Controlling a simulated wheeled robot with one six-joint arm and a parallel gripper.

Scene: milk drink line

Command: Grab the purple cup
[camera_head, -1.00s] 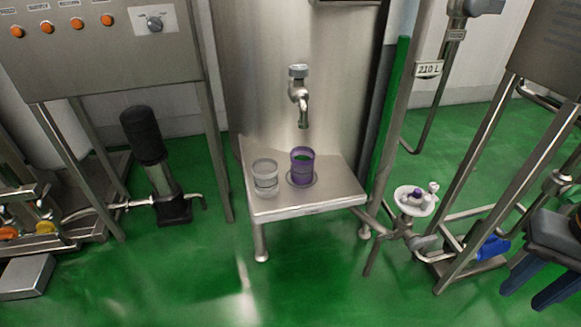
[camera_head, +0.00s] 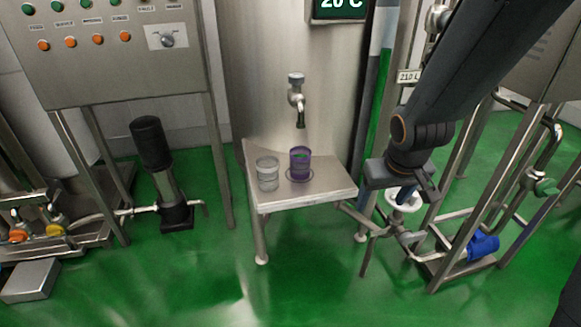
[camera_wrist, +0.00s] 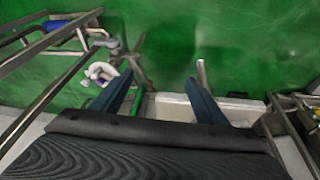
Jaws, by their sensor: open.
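The purple cup (camera_head: 300,163) stands upright on a small metal stand (camera_head: 312,203), below a tap (camera_head: 297,98). It seems to sit on a round mark or ring on the stand. A clear cup (camera_head: 267,174) stands just to its left. My gripper (camera_head: 413,197) is to the right of the stand, apart from the purple cup. In the wrist view my gripper (camera_wrist: 158,88) shows two blue fingers spread wide with nothing between them. The purple cup is not visible in the wrist view.
A white round fitting (camera_head: 404,199) on pipes is close by my gripper. A metal frame with a blue part (camera_head: 483,245) stands at the right. A control panel (camera_head: 110,45) and a black pump (camera_head: 152,150) are at the left. Green floor in front is clear.

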